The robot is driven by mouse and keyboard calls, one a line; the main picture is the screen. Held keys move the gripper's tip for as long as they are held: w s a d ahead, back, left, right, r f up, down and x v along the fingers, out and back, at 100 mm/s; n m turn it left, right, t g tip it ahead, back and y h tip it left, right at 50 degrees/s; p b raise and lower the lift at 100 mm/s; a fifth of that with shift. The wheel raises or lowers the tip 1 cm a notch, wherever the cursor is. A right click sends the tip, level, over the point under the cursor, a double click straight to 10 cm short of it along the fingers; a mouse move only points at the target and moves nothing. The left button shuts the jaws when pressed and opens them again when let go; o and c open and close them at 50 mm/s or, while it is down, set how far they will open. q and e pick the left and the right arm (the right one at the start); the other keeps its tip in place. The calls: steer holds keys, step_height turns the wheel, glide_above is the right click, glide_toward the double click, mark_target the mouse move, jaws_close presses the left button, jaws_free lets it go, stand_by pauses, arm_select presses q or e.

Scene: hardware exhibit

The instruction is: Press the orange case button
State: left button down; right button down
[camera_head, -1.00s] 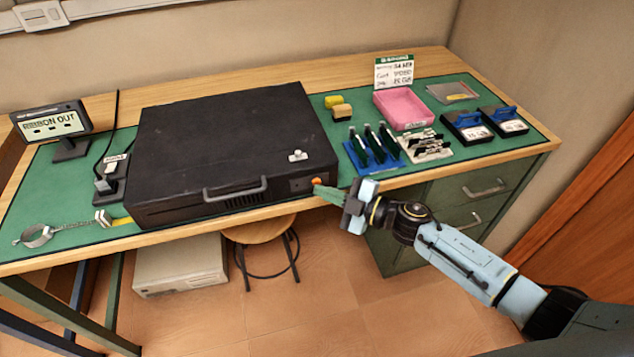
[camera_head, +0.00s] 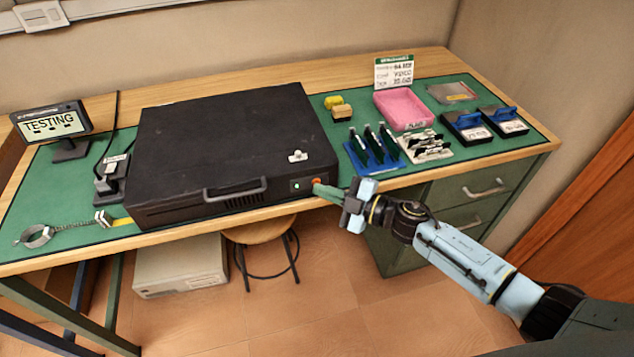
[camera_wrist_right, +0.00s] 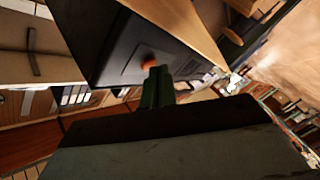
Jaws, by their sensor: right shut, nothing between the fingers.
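The black case (camera_head: 225,140) lies flat on the green mat with its handle facing the front edge. The orange button (camera_head: 316,181) is on the right end of its front face, beside a small lit indicator (camera_head: 297,186). My right gripper (camera_head: 320,188) is shut and empty, with its green fingertips at the button. In the right wrist view the shut fingers (camera_wrist_right: 158,85) overlap the lower edge of the orange button (camera_wrist_right: 148,62) and appear to touch it. The small display (camera_head: 50,122) at the left reads "TESTING". My left gripper is not in view.
A blue rack (camera_head: 372,162), a pink tray (camera_head: 404,108) and dark boxes with blue handles (camera_head: 468,125) stand right of the case. A wrist strap (camera_head: 38,237) lies at the front left. Drawers (camera_head: 470,190) and a stool (camera_head: 262,231) are below the table.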

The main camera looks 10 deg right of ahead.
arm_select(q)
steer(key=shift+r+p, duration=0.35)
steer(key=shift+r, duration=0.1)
arm_select(e)
steer(key=shift+s, duration=0.7)
